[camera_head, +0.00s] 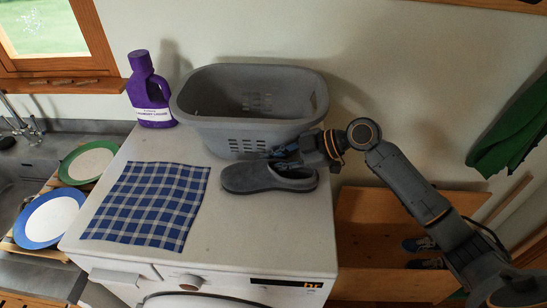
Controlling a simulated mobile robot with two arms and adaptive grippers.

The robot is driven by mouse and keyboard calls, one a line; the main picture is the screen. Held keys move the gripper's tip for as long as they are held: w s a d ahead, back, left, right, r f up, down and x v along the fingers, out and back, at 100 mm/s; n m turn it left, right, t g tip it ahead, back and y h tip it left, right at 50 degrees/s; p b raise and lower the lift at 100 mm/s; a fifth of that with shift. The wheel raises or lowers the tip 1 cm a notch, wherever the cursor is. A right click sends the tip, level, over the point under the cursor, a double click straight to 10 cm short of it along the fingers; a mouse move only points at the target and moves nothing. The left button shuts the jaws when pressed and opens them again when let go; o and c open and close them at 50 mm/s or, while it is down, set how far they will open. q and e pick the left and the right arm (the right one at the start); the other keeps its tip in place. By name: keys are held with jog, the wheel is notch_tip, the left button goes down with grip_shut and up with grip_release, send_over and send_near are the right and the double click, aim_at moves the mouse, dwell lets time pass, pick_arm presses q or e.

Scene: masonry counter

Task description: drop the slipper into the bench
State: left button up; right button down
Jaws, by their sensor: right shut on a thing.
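The grey slipper (258,178) is at the right part of the white washing machine's top, in front of the grey basket. Whether it touches the top or hangs just above it I cannot tell. My right gripper (287,157) is shut on the slipper near its open heel end; the fingertips are partly hidden. The wooden bench (372,207) is an open box low on the right, beside the washing machine, with blue shoes (425,243) inside. My right arm covers part of it. My left gripper is out of view.
The laundry basket (247,123) stands right behind the slipper. A purple bottle (150,92) and a blue checked cloth (147,205) are on the washing machine (245,237). Plates stand by the sink at left. A green cloth (515,130) hangs at right. The bench's left part is clear.

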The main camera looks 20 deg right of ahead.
jog(key=shift+s+d, duration=0.1)
jog(key=shift+d, duration=0.1)
jog(key=c, duration=1.7)
grip_release()
jog(key=shift+f, duration=0.15)
jog(key=shift+o, duration=0.7)
jog(key=shift+a, duration=0.1)
